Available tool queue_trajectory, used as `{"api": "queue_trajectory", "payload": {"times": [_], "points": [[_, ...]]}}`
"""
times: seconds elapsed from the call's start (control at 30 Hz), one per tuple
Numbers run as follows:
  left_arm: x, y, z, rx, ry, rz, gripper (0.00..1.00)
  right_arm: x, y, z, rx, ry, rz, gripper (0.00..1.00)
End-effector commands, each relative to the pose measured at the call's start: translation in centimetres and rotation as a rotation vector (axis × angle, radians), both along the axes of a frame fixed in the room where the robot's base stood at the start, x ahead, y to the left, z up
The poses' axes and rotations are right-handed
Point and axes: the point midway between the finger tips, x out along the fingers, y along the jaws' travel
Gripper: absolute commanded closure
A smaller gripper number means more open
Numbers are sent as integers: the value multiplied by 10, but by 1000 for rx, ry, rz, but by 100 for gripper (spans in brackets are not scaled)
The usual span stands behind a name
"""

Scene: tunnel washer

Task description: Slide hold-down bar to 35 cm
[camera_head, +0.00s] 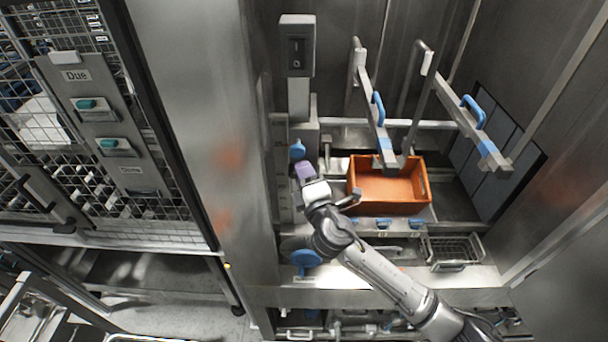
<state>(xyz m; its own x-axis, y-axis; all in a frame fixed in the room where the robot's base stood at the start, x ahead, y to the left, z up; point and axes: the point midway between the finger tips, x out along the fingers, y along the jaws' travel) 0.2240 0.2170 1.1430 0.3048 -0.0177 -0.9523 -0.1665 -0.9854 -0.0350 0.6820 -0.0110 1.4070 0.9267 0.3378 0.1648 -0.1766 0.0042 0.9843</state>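Two metal bars with blue handles and blue end marks stand above the orange crate (422,203). The nearer-left bar (369,92) ends over the crate's back edge; the right bar (458,108) reaches down to the right of it. I cannot tell which one is the hold-down bar. My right gripper (304,172) is left of the crate, with a purple part at its tip, close below a small blue knob (297,150). Whether it touches the knob, and its finger opening, cannot be made out. My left gripper is not in view.
A grey switch box (297,50) stands on a post behind the gripper. A larger blue knob (305,259) sits below my wrist. A mesh cage with a "Due" panel (88,90) fills the left.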

Motion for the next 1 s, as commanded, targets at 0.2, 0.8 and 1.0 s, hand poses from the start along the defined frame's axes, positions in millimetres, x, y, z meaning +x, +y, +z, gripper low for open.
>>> {"api": "queue_trajectory", "payload": {"times": [0.2,0.8,1.0], "points": [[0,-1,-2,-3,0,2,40,-5,-1,0,3,-3,4,75],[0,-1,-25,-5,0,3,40,-99,-36,-21,0,1,1,75],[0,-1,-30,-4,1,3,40,-120,-45,-23,0,1,-1,75]]}}
